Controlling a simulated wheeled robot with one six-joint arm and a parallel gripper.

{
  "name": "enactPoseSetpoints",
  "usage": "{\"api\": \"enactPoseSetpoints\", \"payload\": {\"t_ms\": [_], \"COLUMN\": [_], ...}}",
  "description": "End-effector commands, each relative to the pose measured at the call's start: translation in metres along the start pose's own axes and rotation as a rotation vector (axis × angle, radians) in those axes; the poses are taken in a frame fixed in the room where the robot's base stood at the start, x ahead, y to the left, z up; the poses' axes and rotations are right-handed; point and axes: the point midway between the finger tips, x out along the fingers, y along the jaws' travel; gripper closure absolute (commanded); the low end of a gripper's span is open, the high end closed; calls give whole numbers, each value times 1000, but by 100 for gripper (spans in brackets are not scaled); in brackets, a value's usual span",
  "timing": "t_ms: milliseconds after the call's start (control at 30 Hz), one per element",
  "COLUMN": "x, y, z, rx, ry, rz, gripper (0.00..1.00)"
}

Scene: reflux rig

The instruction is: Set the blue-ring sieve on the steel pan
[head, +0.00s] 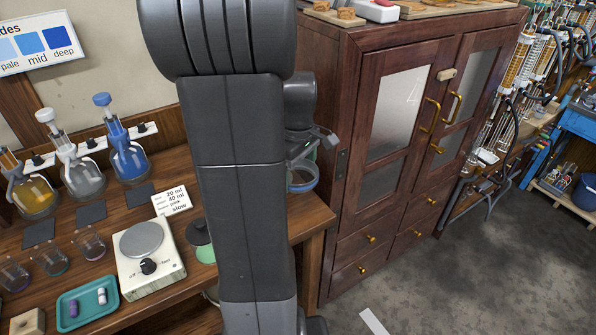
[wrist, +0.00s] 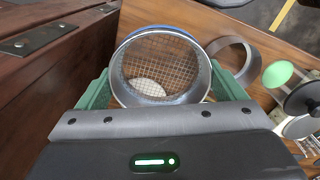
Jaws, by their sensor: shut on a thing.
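The blue-ring sieve (wrist: 198,78) is a steel ring with a blue band and wire mesh, held between the green fingers of my gripper (wrist: 160,80). In the head view the sieve (head: 302,184) shows partly behind my arm, above the right end of the bench. My gripper (head: 302,150) is mostly hidden there. A plain steel ring-shaped piece (wrist: 246,58) stands on the wood just right of the sieve; I cannot tell whether it is the steel pan. A pale round patch shows through the mesh.
A hotplate (head: 150,262), a teal tray (head: 88,303), glass beakers and flasks stand on the bench left of my arm. A wooden cabinet (head: 400,150) rises on the right.

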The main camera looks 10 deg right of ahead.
Motion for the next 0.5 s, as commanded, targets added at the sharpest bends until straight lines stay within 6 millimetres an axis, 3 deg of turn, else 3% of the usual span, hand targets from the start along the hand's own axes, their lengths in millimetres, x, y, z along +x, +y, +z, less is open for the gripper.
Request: {"api": "enactPoseSetpoints", "payload": {"t_ms": [500], "x": [-34], "y": [0], "z": [0], "rx": [0], "ry": [0], "rz": [0], "gripper": [35]}}
